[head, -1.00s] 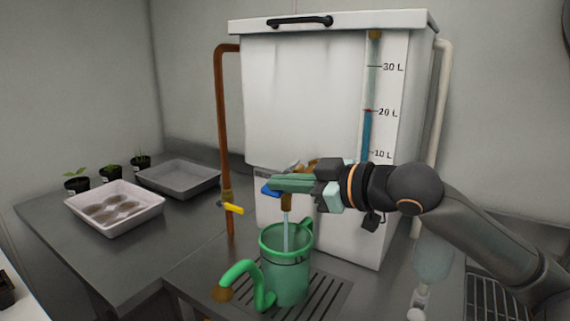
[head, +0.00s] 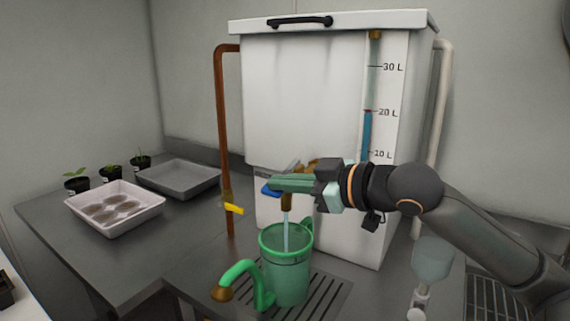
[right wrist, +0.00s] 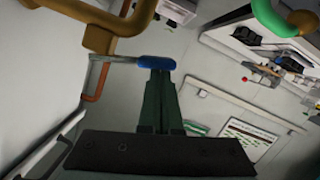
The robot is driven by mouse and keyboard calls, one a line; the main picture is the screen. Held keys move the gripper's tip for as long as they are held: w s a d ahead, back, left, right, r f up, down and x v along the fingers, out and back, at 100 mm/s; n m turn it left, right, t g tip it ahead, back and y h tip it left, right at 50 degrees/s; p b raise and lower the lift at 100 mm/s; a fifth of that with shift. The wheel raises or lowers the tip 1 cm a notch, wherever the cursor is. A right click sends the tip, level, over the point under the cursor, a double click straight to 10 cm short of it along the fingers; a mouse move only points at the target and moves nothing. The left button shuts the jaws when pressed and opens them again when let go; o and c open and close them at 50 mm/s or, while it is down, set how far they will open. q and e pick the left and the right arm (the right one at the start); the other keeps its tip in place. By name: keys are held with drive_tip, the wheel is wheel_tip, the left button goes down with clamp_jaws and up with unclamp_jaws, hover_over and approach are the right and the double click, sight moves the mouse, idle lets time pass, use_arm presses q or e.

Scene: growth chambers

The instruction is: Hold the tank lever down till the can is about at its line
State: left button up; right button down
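The white tank (head: 300,100) has a brass tap (head: 287,201) with a blue-handled lever (head: 270,189). A thin stream of water (head: 286,235) runs from the tap into the translucent green can (head: 288,280) upright below it. A level shows inside the can near its upper part; I cannot clearly make out its line. My right gripper (head: 280,184) is at the lever, its green fingers together. In the right wrist view, the blue handle (right wrist: 156,62) lies across the tips of the closed fingers (right wrist: 158,85). My left gripper is out of view.
The tank's gauge (head: 367,135) reads about 20 L. A copper pipe (head: 222,110) with a yellow handle (head: 234,209) stands left of the tap. The can stands on a slotted drain (head: 328,294). A white tray (head: 115,225), grey tray (head: 178,180) and seedling pots are on the left.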

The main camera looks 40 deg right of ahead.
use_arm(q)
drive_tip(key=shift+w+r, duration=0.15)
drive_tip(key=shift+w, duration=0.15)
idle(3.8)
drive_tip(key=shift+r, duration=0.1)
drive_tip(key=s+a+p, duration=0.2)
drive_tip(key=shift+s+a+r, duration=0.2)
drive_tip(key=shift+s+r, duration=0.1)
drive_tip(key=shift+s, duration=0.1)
use_arm(e)
drive_tip(key=s+d+r, duration=0.2)
drive_tip(key=s+r, duration=0.4)
drive_tip(key=s, duration=0.3)
drive_tip(key=shift+s, duration=0.4)
idle(0.6)
